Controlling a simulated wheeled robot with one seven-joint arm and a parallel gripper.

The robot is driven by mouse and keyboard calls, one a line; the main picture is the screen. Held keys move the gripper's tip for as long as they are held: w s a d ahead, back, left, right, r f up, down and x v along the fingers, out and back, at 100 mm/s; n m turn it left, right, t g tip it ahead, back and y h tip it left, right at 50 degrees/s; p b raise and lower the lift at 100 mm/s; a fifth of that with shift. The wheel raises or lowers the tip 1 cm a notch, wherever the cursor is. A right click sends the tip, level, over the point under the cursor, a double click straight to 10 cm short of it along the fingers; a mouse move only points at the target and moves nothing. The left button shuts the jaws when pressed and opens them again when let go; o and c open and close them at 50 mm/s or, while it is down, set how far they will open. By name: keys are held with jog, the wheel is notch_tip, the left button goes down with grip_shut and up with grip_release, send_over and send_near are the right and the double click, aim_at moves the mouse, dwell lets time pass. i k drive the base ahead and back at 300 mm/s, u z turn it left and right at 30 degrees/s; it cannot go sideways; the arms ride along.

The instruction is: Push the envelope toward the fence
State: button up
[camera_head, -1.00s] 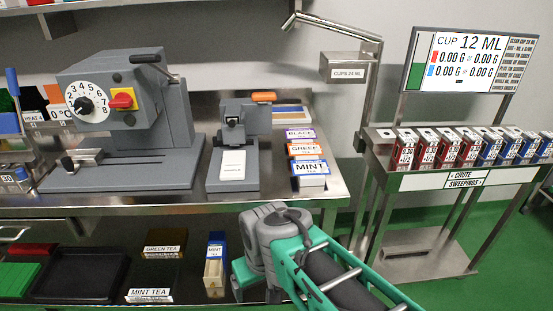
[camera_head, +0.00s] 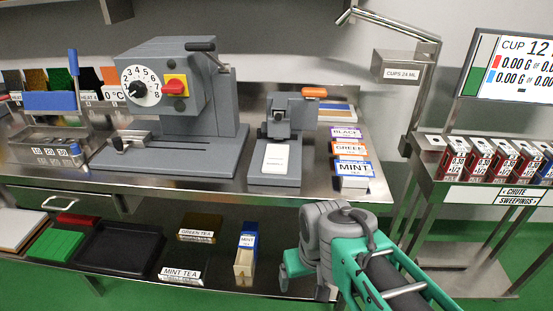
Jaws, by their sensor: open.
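A white piece marked with small print (camera_head: 275,158) lies flat on the bed of the small grey press (camera_head: 290,130); it may be the envelope, but I cannot be sure. The large grey machine (camera_head: 170,85) with a numbered dial stands left of it. A small metal block with a dark knob (camera_head: 130,140) sits on that machine's base at the left; I cannot tell whether it is the fence. My gripper (camera_head: 292,272) is low in front of the counter, well away from both machines. It is open, mostly hidden by my wrist, and holds nothing that I can see.
Tea boxes (camera_head: 354,168) stand at the counter's right edge. A lower shelf holds a black tray (camera_head: 118,250), a green block (camera_head: 55,245) and a mint box (camera_head: 245,260). A metal stand with red packs (camera_head: 480,158) is at the right, beyond a floor gap.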

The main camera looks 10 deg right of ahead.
aim_at(275, 161)
jog(key=u, duration=3.65)
jog(key=k, duration=1.15)
jog(key=z, duration=0.85)
jog(key=i, duration=0.5)
jog(key=z, duration=0.1)
